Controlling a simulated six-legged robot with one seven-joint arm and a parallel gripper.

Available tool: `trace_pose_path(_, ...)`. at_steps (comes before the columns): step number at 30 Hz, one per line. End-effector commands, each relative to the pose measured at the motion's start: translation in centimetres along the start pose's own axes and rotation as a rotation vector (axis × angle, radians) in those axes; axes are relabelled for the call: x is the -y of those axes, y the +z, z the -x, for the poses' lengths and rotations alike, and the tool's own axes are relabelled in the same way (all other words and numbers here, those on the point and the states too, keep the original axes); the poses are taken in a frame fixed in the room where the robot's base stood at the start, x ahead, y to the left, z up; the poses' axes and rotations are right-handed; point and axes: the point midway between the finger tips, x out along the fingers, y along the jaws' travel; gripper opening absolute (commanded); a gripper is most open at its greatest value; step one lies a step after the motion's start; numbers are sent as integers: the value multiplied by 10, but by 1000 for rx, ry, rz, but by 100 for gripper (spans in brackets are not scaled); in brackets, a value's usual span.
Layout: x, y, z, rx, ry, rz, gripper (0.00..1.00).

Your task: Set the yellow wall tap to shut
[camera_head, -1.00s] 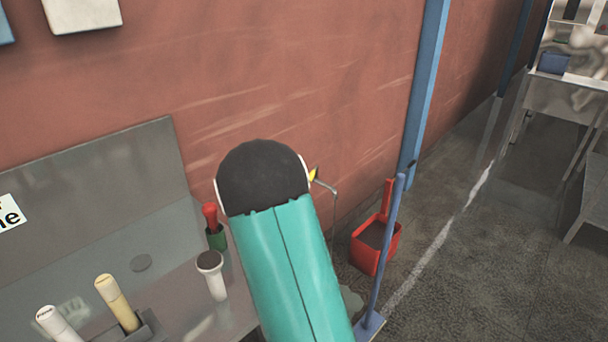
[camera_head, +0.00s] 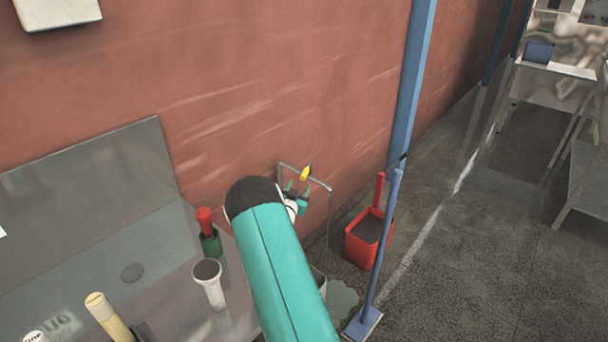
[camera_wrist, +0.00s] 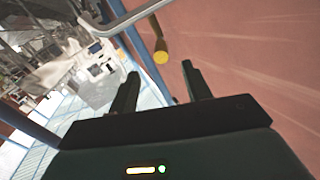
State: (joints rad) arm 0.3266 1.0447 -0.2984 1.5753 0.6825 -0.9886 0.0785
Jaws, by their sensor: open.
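The yellow wall tap (camera_head: 305,173) shows as a small yellow handle at a thin grey pipe (camera_head: 328,210) by the red wall. In the wrist view the yellow handle (camera_wrist: 160,57) is ahead of my gripper, between and beyond the two fingertips, with the grey pipe (camera_wrist: 130,20) above it. My gripper (camera_head: 297,189) is just below and left of the handle in the head view, partly hidden by my arm. In the wrist view my gripper (camera_wrist: 160,72) is open and empty, with a visible gap to the handle.
A red bin (camera_head: 368,238) and a blue-handled broom (camera_head: 385,245) stand on the floor right of the pipe. A grey bench (camera_head: 170,245) at left holds a white cup (camera_head: 209,285), a red-and-green item (camera_head: 208,235) and bottles.

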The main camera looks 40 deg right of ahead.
Motion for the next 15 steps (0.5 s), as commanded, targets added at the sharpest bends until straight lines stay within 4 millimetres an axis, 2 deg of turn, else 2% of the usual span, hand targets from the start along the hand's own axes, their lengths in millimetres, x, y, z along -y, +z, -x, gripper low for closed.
trace_pose_path(6,1,1,-42,-1,-1,-1,49)
trace_pose_path(15,3,1,-86,0,-1,-1,49)
